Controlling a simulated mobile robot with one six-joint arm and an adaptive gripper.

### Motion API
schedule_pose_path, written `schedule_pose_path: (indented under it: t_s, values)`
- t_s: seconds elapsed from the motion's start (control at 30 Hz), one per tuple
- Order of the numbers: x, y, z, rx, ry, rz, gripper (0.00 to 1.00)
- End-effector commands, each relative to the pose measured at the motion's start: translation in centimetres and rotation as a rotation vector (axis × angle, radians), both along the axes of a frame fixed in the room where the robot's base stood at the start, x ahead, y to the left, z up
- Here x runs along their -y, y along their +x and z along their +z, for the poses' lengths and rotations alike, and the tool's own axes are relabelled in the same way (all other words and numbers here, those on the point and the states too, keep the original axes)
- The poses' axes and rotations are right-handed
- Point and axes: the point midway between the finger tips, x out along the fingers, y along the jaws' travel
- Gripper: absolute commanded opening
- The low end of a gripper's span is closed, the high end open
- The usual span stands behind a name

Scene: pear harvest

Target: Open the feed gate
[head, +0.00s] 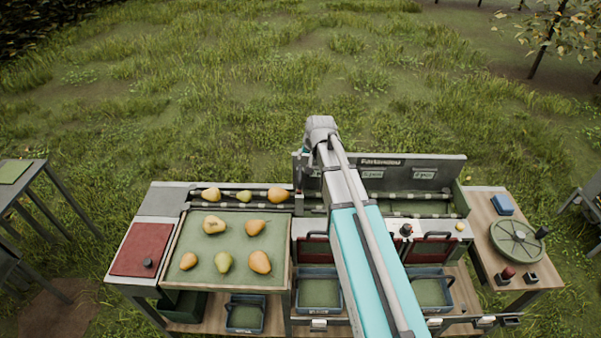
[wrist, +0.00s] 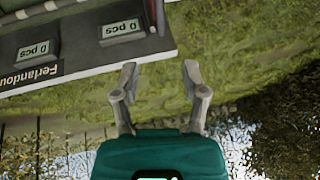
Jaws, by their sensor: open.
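My gripper (wrist: 160,70) is open and empty in the wrist view, its two fingers apart over grass. The picture there is upside down. In the head view my raised arm hides the fingers. A trough with three pears (head: 244,196) runs along the back left of the bench and ends near an upright dark plate (head: 298,170) beside my arm. This plate may be the feed gate, but my arm covers part of that spot and I cannot tell its state. The sign panel (head: 420,168) stands right of my arm; it also shows in the wrist view (wrist: 85,62), with two counters reading 0 pcs.
A green-lined tray (head: 283,240) holds several pears. A red board (head: 142,250) lies at the left. Two lower bins (head: 319,272) (head: 430,272) sit at the front. A round green lid (head: 516,240) and a blue block (head: 503,205) are on the right table. Grass behind the bench is open.

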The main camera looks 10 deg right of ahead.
Motion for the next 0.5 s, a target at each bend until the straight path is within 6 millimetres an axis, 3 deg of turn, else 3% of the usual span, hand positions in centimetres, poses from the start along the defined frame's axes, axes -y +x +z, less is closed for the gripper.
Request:
schedule_pose_path:
  t_s: [0.5]
  values:
    - [-0.2,1.0,-2.4,-0.001,0.0,0.0,0.57]
